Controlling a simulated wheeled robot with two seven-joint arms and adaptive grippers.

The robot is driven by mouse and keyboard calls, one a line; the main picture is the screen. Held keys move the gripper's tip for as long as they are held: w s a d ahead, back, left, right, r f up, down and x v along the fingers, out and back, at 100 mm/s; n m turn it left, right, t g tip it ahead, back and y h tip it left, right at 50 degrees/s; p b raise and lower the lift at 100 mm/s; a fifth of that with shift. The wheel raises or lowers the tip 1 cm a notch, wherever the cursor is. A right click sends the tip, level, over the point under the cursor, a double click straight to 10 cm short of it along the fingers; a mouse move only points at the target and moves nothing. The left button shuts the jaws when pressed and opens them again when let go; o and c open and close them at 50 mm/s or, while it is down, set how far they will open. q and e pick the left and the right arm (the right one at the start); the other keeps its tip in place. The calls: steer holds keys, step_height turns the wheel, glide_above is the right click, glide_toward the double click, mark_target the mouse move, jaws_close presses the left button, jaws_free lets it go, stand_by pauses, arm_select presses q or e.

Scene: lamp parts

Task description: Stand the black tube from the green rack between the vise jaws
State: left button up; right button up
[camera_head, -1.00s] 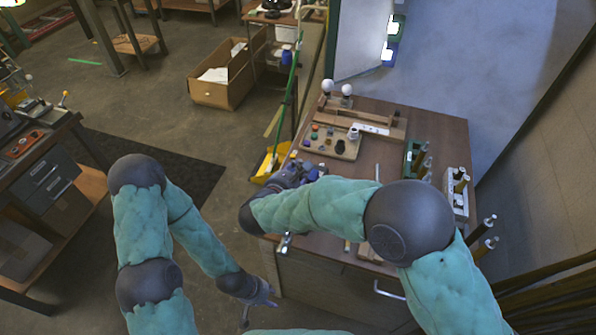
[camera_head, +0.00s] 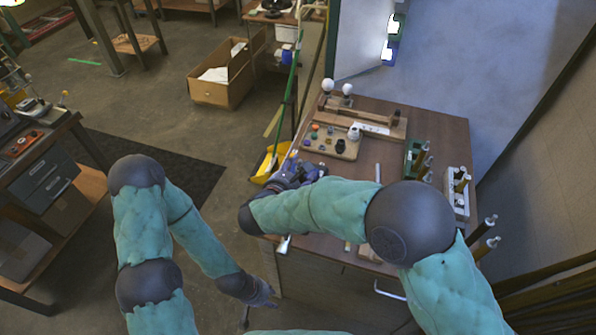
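The green rack (camera_head: 408,160) stands on the right half of the bench top, with several dark tubes (camera_head: 421,160) upright in it. I cannot tell which is the black tube. My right arm reaches across the bench from the right. Its gripper (camera_head: 298,173) is at the bench's left edge, left of the rack and well apart from it; its fingers are too small and blurred to read. My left gripper (camera_head: 258,308) hangs low in front of the bench, empty, with its fingers apart. I cannot make out the vise clearly; my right arm covers part of the bench.
A white rack with brass-coloured tubes (camera_head: 458,187) stands right of the green rack. A wooden board with coloured pieces (camera_head: 331,142) and a wooden fixture (camera_head: 372,122) lie further back. White bulbs (camera_head: 328,86) stand at the back left corner. More dark tubes (camera_head: 486,228) stand at the right edge.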

steer(key=v, duration=1.2)
steer(key=shift+f, duration=0.1)
